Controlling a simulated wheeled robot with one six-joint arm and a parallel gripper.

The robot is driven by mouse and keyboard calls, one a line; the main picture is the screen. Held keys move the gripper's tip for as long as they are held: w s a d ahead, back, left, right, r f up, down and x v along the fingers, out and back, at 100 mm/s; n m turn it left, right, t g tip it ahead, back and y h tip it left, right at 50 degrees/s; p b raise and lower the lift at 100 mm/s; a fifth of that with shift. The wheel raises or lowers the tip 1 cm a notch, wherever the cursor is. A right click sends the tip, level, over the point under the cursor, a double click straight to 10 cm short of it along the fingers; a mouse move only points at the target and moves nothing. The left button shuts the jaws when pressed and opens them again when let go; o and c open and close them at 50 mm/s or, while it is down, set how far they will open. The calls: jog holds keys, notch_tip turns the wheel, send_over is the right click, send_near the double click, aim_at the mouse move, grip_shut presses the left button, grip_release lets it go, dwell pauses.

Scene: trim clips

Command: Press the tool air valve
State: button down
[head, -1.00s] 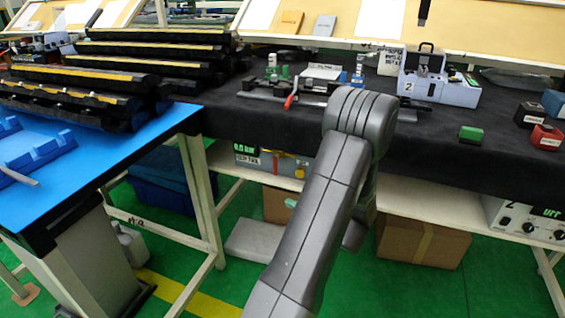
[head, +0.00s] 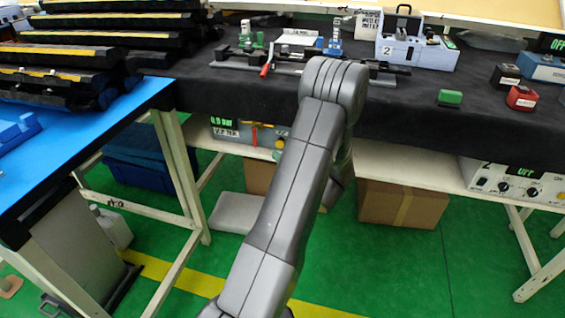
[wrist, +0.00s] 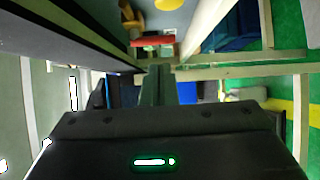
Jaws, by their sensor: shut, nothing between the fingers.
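A grey-blue box (head: 227,138) with a green "0.0 bar" display hangs under the black-covered bench. My gripper (wrist: 160,72) is shut and empty, apart from these parts. In the head view my own arm hides the gripper.
The bench (head: 400,105) overhangs the box, and a pale lower shelf (head: 400,170) runs below. A table leg (head: 178,165) of the blue-topped table stands left of the box. A cardboard box (head: 400,203) sits on the green floor, which is otherwise fairly clear in front.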

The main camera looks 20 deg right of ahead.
aim_at(256, 141)
jog(key=b+x, duration=0.1)
jog(key=x, duration=0.8)
jog(key=shift+w+a, duration=0.1)
jog(key=shift+w, duration=0.1)
jog(key=shift+f+b, duration=0.1)
jog(key=shift+b, duration=0.2)
